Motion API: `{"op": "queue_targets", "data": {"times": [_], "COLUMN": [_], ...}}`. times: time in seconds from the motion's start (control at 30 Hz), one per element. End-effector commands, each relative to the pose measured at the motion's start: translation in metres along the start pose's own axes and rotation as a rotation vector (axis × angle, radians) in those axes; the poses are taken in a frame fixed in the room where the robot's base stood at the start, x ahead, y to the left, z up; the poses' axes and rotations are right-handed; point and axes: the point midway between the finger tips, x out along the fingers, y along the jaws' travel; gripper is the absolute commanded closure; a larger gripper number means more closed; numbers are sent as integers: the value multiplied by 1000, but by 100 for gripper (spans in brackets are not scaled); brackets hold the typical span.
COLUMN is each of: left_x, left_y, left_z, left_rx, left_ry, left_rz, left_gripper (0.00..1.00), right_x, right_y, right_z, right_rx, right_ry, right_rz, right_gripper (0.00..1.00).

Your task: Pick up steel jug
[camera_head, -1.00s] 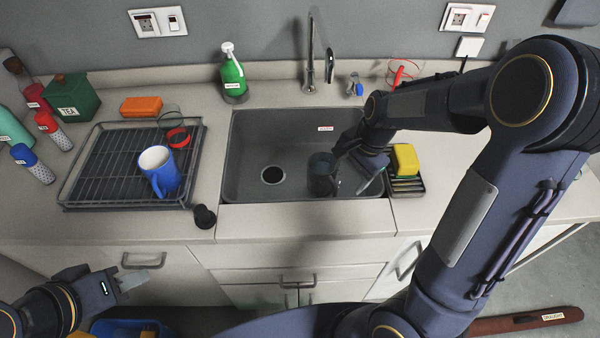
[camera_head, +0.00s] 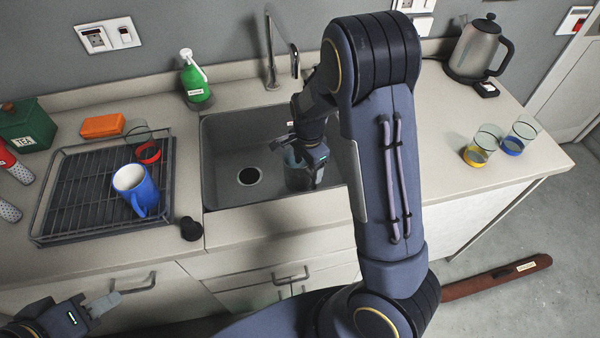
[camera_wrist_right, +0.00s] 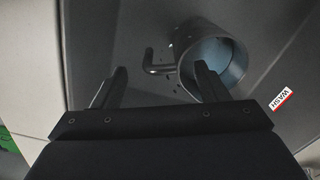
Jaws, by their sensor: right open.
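The steel jug (camera_head: 301,178) stands in the sink, partly covered by my right gripper in the head view. In the right wrist view the jug (camera_wrist_right: 212,62) shows its round open mouth, bluish inside, with its bar handle (camera_wrist_right: 155,64) pointing left. My right gripper (camera_wrist_right: 162,82) is open. The handle lies in the gap between its fingers, and the right finger overlaps the jug's rim; whether they touch I cannot tell. My left gripper (camera_head: 102,304) is low at the left, in front of the cabinets, away from the jug; its jaw gap is unclear.
The sink (camera_head: 225,190) has steep walls. A drying rack (camera_head: 85,205) with a blue mug (camera_head: 135,188) stands left of it. A green soap bottle (camera_head: 195,80) and a tap (camera_head: 271,60) stand behind. A kettle (camera_head: 478,48) and two glasses are on the right counter.

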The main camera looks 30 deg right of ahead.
Motion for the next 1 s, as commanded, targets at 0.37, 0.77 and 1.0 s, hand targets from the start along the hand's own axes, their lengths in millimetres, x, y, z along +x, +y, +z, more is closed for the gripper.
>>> {"op": "queue_targets", "data": {"times": [0.37,0.77,1.0], "left_x": [-8,-10,-9], "left_y": [4,4,4], "left_z": [-4,-5,-5], "left_rx": [0,0,0], "left_ry": [0,0,0], "left_rz": [0,0,0], "left_gripper": [66,66,66], "right_x": [47,72,72], "right_y": [5,3,3], "right_z": [-8,-8,-8], "right_rx": [3,-1,-1], "right_ry": [-2,-1,-1], "right_rz": [6,-1,0], "right_gripper": [33,33,58]}}
